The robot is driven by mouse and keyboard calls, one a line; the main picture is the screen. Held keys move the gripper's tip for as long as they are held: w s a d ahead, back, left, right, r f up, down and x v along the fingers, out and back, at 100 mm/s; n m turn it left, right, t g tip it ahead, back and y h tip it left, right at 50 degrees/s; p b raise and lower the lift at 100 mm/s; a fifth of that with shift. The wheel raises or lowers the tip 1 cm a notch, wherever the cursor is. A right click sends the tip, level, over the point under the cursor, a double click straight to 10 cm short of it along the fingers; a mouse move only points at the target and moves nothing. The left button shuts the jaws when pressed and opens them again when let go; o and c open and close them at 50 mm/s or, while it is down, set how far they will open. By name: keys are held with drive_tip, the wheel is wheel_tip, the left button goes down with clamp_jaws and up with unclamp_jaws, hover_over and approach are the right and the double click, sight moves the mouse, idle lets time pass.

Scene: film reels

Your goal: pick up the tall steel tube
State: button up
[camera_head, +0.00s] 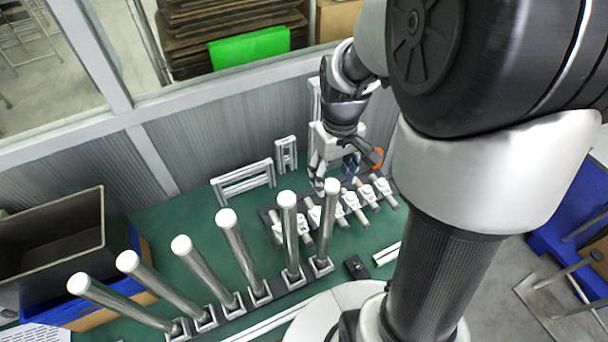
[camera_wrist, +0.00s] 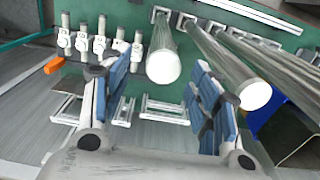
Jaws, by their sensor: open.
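Several tall steel tubes with white tops stand in a row of square holders; the rightmost tube (camera_head: 328,222) is nearest my gripper, and another tube (camera_head: 291,240) stands just left of it. My gripper (camera_head: 335,176) is open and empty, above the green table just behind the rightmost tube's top. In the wrist view, one tube (camera_wrist: 163,45) shows in the gap between the open fingers of my gripper (camera_wrist: 164,72). Its white end faces the camera, and no contact is visible. More tubes (camera_wrist: 245,85) lean to the right there, one partly behind the right finger.
Several short metal fittings (camera_head: 350,200) lie on a rack right of the tubes. White frames (camera_head: 243,180) stand at the back by the grey wall (camera_head: 228,125). A dark bin (camera_head: 55,245) is at the left. Green table (camera_head: 160,225) is bare behind the left tubes.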

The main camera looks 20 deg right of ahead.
sight(330, 197)
drive_tip(key=f, duration=0.8)
drive_tip(key=shift+s+a+f, duration=0.1)
drive_tip(key=shift+a+f, duration=0.1)
drive_tip(key=shift+c, duration=0.3)
clamp_jaws()
idle(0.6)
